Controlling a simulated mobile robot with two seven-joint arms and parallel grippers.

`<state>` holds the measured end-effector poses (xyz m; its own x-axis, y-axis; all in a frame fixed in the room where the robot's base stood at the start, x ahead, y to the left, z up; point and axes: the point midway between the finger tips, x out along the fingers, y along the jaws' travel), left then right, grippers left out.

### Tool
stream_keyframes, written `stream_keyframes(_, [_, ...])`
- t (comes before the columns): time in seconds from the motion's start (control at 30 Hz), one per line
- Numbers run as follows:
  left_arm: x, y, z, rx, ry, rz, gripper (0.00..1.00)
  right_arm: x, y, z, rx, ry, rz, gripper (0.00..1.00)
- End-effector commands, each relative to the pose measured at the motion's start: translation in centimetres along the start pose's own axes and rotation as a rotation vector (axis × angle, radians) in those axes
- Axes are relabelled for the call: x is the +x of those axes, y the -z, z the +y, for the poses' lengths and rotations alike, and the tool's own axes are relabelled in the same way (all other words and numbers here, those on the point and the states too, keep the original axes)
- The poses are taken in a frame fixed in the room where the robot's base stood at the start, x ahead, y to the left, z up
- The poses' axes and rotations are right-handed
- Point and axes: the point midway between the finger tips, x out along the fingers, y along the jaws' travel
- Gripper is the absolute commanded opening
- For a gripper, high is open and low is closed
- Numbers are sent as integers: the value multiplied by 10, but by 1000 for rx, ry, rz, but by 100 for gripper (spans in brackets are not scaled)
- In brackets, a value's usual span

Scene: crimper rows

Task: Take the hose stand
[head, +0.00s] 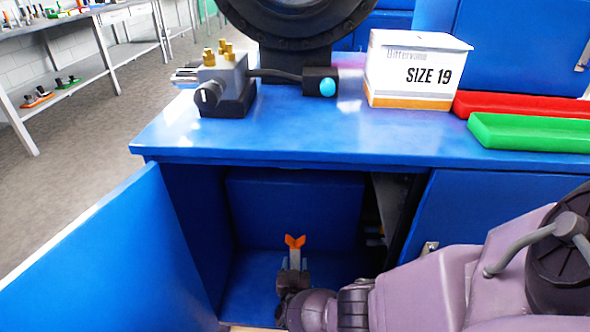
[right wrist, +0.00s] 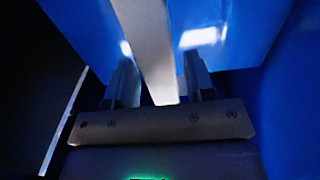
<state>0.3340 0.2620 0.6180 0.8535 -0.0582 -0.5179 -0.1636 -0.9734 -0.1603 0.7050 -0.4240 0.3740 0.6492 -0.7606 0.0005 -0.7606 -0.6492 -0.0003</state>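The hose stand (head: 295,243), a pale post with an orange forked top, stands upright inside the open blue cabinet. Its lower part is hidden behind my right gripper (head: 293,272). In the right wrist view the pale post (right wrist: 152,45) runs between the two fingers of the right gripper (right wrist: 161,78). The fingers are apart, with a narrow gap on each side of the post, so the gripper looks open around it. My left gripper is not in view.
The cabinet door (head: 110,260) is swung open to the left. My right arm reaches in from the right.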

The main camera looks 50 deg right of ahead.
Motion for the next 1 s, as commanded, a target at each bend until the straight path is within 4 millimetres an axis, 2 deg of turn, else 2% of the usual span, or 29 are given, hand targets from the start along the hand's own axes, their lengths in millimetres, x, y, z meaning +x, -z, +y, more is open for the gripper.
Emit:
stream_keyframes(0.03, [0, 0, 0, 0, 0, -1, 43, 0, 0, 0, 0, 0, 0, 42])
stream_keyframes(0.3, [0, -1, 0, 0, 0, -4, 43, 0, 0, 0, 0, 0, 0, 0])
stream_keyframes(0.83, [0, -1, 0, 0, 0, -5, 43, 2, 3, -2, 3, 0, 7, 0])
stream_keyframes(1.0, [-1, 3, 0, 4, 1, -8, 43, 2, 10, -2, 5, 0, 8, 0])
